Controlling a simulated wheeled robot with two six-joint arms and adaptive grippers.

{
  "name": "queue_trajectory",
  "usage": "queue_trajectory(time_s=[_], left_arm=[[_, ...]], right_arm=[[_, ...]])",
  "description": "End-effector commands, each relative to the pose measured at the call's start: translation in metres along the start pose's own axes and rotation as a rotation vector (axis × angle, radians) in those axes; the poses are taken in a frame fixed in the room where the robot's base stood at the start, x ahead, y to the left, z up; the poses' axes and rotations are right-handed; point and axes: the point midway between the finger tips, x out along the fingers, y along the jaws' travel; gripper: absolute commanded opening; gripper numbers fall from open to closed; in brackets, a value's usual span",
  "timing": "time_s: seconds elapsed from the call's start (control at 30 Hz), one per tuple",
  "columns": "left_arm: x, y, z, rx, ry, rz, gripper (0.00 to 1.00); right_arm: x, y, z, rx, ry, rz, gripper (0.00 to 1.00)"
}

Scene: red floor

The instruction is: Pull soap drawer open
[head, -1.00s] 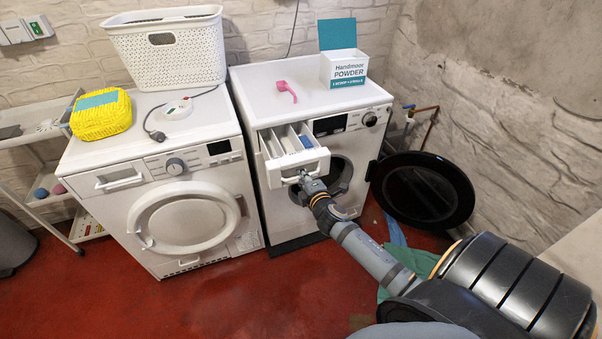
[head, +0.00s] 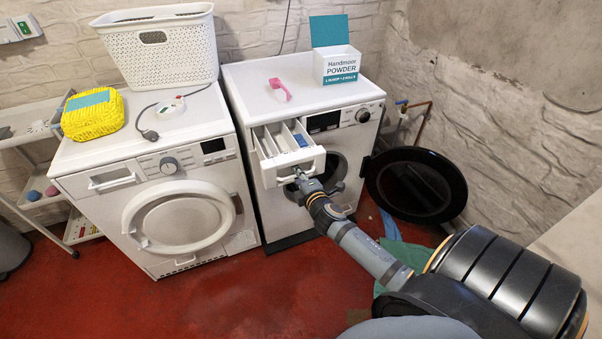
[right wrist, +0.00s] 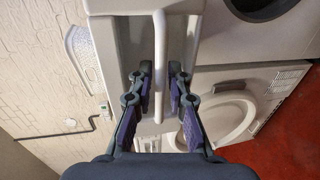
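The soap drawer (head: 288,168) of the right washing machine (head: 272,209) is pulled out at the machine's upper left. Its compartments show from above, one with a blue part. My right gripper (head: 300,176) is at the drawer's front handle. In the right wrist view the white handle bar (right wrist: 160,68) runs between the fingers of my right gripper (right wrist: 160,80). The fingers are apart, with a gap visible on each side of the bar. My left gripper is not in view.
The round black door (head: 415,185) of the right machine stands open to the right. A powder box (head: 337,66) and a pink scoop (head: 280,89) are on top of that machine. A second white machine (head: 152,190) stands to the left. Red floor is free in front.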

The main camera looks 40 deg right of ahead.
Motion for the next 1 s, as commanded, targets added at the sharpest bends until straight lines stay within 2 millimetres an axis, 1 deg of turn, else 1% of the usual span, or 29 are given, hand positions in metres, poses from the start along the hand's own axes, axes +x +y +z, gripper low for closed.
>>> queue_trajectory(time_s=[0.07, 0.17, 0.3, 0.4, 0.5, 0.6, 0.67, 1.0], left_arm=[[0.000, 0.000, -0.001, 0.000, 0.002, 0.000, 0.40], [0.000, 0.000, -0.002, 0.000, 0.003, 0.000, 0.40], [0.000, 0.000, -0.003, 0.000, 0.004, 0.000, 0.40], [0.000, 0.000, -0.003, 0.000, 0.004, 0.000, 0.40], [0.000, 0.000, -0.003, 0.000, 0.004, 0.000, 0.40], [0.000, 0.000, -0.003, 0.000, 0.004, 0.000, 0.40], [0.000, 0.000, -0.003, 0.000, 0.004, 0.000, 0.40], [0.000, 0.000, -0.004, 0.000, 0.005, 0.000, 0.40]], right_arm=[[-0.011, -0.001, 0.000, -0.002, 0.001, -0.002, 0.17], [-0.034, -0.002, 0.000, -0.005, 0.002, -0.003, 0.17], [-0.069, -0.001, 0.000, -0.004, 0.003, -0.003, 0.17], [-0.091, -0.002, 0.000, -0.005, 0.003, -0.004, 0.17], [-0.106, -0.001, 0.000, -0.003, 0.002, -0.003, 0.17], [-0.114, 0.000, 0.000, -0.001, 0.001, -0.001, 0.17], [-0.117, 0.000, 0.000, 0.000, 0.000, 0.000, 0.17], [-0.117, 0.000, 0.000, 0.001, 0.000, 0.001, 0.17]])
